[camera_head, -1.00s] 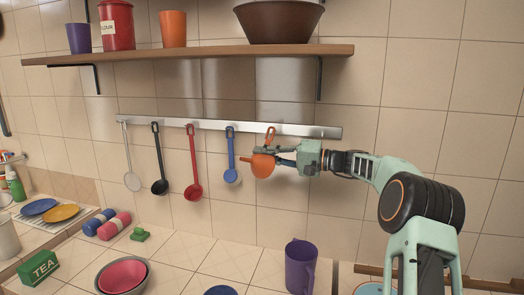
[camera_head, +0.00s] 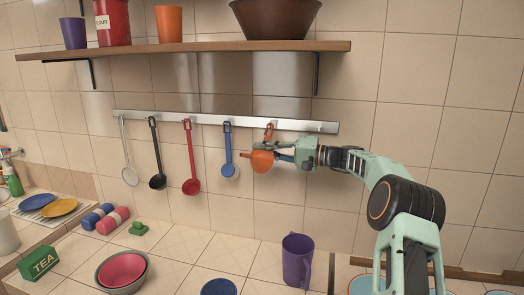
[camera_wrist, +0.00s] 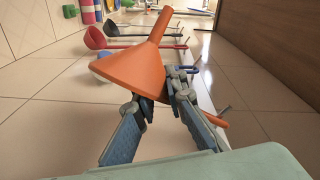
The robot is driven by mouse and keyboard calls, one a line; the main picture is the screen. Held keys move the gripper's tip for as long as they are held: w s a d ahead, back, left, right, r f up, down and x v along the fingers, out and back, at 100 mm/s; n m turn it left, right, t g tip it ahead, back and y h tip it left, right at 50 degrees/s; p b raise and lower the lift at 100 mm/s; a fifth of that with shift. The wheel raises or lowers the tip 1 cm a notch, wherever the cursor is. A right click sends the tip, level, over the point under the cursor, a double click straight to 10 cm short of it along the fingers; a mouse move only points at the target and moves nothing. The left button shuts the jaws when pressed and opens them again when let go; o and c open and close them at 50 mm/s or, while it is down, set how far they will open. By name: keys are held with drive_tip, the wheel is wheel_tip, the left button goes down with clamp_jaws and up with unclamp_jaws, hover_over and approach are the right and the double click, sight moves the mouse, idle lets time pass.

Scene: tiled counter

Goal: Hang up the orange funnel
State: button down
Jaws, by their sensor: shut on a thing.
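The orange funnel (camera_head: 262,161) is held in front of the tiled wall, just below the right part of the metal rail (camera_head: 305,126). Its loop (camera_head: 269,132) reaches up to the rail; I cannot tell whether it is around a hook. In the wrist view, the funnel (camera_wrist: 138,72) shows its wide cone and narrow spout, with an orange end past the fingers near a rail pin. My gripper (camera_head: 287,153) comes from the right and is shut on the funnel; its fingers also show in the wrist view (camera_wrist: 162,92).
A blue ladle (camera_head: 228,155), a red ladle (camera_head: 189,160), a black ladle (camera_head: 155,155) and a pale utensil (camera_head: 127,155) hang left of the funnel. A wooden shelf (camera_head: 200,47) juts out above. A purple mug (camera_head: 297,262) stands on the counter below.

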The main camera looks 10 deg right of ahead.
drive_tip(key=c, duration=1.9)
unclamp_jaws()
drive_tip(key=v, duration=1.2)
drive_tip(key=shift+s+f, duration=0.1)
drive_tip(key=shift+f, duration=0.05)
drive_tip(key=shift+s+a+b, duration=0.25)
drive_tip(key=shift+s+b, duration=0.35)
drive_tip(key=shift+b, duration=0.3)
drive_tip(key=shift+s+a+b, duration=0.25)
drive_tip(key=shift+s+b, duration=0.35)
drive_tip(key=shift+b, duration=0.35)
drive_tip(key=shift+s+a+b, duration=0.3)
drive_tip(key=shift+s+b, duration=0.25)
drive_tip(key=shift+b, duration=0.35)
